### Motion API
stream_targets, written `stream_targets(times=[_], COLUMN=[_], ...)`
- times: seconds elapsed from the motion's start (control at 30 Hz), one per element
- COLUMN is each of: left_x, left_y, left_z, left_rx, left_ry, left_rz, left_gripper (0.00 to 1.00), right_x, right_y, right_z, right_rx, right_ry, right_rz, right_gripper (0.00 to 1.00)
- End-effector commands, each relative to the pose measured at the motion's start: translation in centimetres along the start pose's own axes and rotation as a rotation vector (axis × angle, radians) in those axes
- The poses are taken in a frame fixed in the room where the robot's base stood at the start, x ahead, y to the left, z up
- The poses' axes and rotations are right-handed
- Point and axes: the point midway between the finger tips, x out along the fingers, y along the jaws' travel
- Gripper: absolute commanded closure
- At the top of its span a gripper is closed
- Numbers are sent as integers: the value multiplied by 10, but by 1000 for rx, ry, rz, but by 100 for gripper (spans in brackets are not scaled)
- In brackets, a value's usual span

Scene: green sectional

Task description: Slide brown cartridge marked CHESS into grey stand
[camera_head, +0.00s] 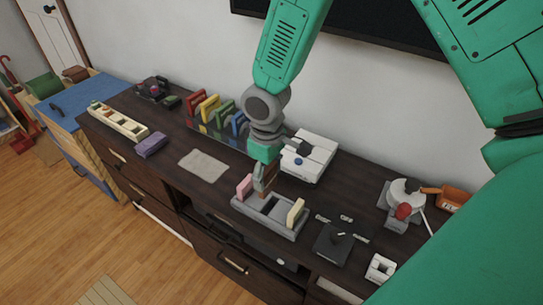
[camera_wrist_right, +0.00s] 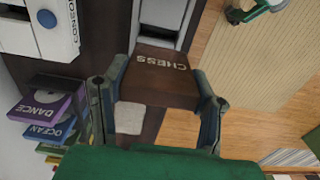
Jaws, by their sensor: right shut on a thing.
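My right gripper (camera_head: 263,182) is shut on the brown cartridge (camera_wrist_right: 158,79), with a finger on each side of it. White letters on the cartridge read CHESS in the right wrist view. In the head view the cartridge is partly covered by the gripper, above the middle of the grey stand (camera_head: 265,223). Part of the grey stand (camera_wrist_right: 163,37) also shows behind the cartridge in the right wrist view. I cannot tell whether the cartridge's far edge is inside a slot. A pink cartridge (camera_head: 244,187) and a pale yellow cartridge (camera_head: 296,211) stand in the stand's ends. My left gripper is not in view.
A white console (camera_head: 309,159) is just behind the stand. Several coloured cartridges (camera_head: 203,105) stand in a rack at the back left. A purple box (camera_head: 151,145) and a beige cloth (camera_head: 204,165) lie left on the dark cabinet.

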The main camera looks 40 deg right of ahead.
Motion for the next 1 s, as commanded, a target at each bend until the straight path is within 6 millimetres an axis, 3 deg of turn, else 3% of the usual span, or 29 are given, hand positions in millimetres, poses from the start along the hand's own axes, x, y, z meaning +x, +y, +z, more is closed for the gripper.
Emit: stream_targets(times=[0.53, 1.0], left_x=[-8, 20], left_y=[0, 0], left_z=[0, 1], left_rx=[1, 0], left_ry=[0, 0], left_rz=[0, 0], left_gripper=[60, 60], right_x=[-3, 45], right_y=[-4, 0], right_z=[-1, 1], right_rx=[0, 1], right_ry=[-1, 0], right_rz=[5, 1], right_gripper=[76, 76])
